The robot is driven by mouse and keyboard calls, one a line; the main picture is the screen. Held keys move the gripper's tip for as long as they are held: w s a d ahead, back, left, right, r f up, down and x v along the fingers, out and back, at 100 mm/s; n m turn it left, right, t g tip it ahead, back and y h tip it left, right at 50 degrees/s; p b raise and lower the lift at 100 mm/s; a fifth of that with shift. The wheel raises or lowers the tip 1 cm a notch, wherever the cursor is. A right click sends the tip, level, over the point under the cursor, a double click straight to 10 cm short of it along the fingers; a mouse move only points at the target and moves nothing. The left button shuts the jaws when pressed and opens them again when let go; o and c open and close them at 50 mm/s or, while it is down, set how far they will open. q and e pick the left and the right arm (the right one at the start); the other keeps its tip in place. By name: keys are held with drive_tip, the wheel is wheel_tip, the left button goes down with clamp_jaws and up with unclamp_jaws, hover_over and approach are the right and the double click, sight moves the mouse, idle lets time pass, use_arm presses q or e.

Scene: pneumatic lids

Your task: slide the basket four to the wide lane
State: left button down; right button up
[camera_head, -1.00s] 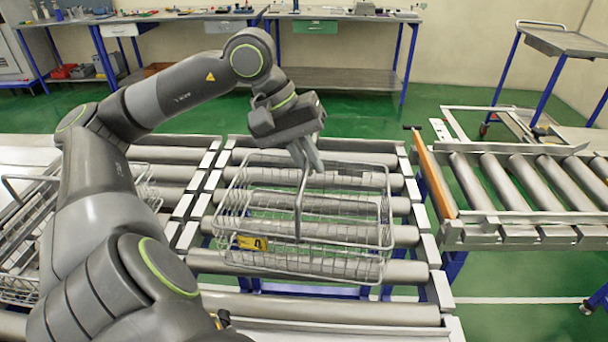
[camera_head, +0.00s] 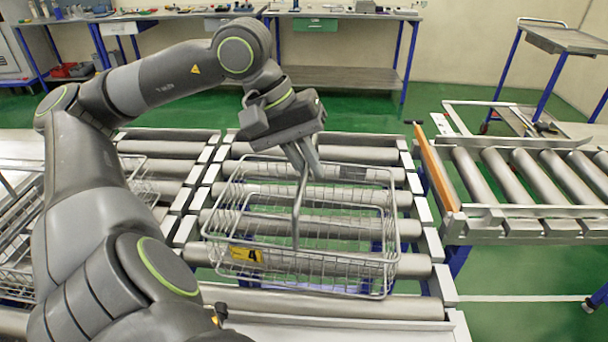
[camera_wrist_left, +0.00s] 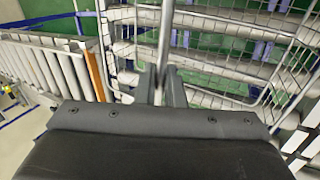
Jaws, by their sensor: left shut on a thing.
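Basket four is a wire basket (camera_head: 310,277) with a yellow tag (camera_head: 246,255) reading 4 on its near left side. It sits on the rollers of the middle lane (camera_head: 330,307). My left gripper (camera_head: 305,170) is shut on the basket's raised handle (camera_head: 298,212), near the far side of the basket. In the left wrist view the handle (camera_wrist_left: 166,40) runs between the two fingers (camera_wrist_left: 163,85), with the basket's wire mesh (camera_wrist_left: 220,60) behind. My right gripper is not in view.
Another wire basket (camera_head: 18,262) stands on the left lane, partly hidden by my arm. An orange bar (camera_head: 436,170) edges the roller lane (camera_head: 520,175) on the right, across a gap showing green floor. Benches (camera_head: 345,80) stand along the back wall.

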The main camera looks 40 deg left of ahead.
sight(304, 182)
use_arm(q)
drive_tip(key=shift+s+d+f+b, duration=0.1)
drive_tip(key=shift+s+d+b, duration=0.4)
drive_tip(key=shift+s+d, duration=0.75)
drive_tip(key=shift+s, duration=0.25)
drive_tip(key=shift+s+d+b, duration=0.2)
drive_tip(key=shift+s+b, duration=0.1)
drive_tip(key=shift+s, duration=0.1)
drive_tip(key=c, duration=1.5)
unclamp_jaws()
drive_tip(key=shift+d, duration=0.15)
drive_tip(key=shift+o, duration=0.2)
wheel_tip(304, 182, up, 8)
drive_tip(key=p, duration=0.6)
drive_tip(key=shift+p, duration=0.3)
